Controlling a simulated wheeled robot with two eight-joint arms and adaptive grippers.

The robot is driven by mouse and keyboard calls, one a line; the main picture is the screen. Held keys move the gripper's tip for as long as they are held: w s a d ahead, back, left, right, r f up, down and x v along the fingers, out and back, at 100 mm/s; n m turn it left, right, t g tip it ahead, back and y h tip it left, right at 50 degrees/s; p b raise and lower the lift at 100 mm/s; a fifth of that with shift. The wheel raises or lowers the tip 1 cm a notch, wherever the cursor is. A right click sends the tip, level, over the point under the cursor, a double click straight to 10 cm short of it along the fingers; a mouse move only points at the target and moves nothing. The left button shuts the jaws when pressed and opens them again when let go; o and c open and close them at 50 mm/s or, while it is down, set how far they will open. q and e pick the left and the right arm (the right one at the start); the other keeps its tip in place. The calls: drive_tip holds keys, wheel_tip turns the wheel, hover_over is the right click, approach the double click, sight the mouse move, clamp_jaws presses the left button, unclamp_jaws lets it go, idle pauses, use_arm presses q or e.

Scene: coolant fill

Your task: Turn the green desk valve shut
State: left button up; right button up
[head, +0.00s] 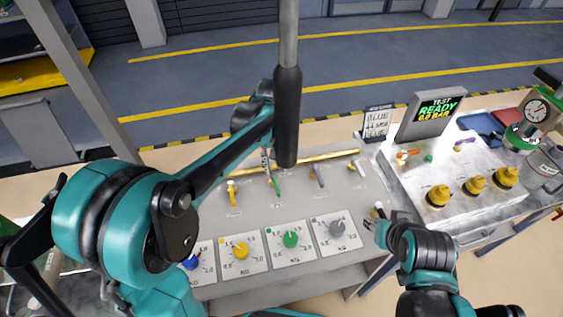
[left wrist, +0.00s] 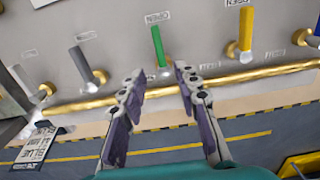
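The green desk valve (head: 277,184) has a green lever on a brass pipe at the back of the desk panel. In the left wrist view its lever (left wrist: 158,45) stands across the pipe, its free end near a small label. My left gripper (head: 266,160) is over the pipe end of this lever. In the left wrist view the two fingers (left wrist: 159,71) are spread apart, with the lever's pivot end between or just beyond the tips; contact cannot be told. My right gripper (head: 376,226) is by the panel's right edge, away from the valve; its fingers are too small to judge.
A yellow lever (head: 233,194) and a grey lever (head: 318,178) flank the green one. The brass pipe (head: 325,156) runs behind them. Coloured knobs, including a green one (head: 290,239), sit in front. A lit screen (head: 437,113) reads TEST READY.

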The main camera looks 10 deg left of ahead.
sight(276, 182)
use_arm(q)
wheel_tip(276, 182, down, 7)
drive_tip(key=shift+s+f+b, duration=0.1)
drive_tip(key=shift+b, duration=1)
drive_tip(key=shift+c, duration=0.3)
clamp_jaws()
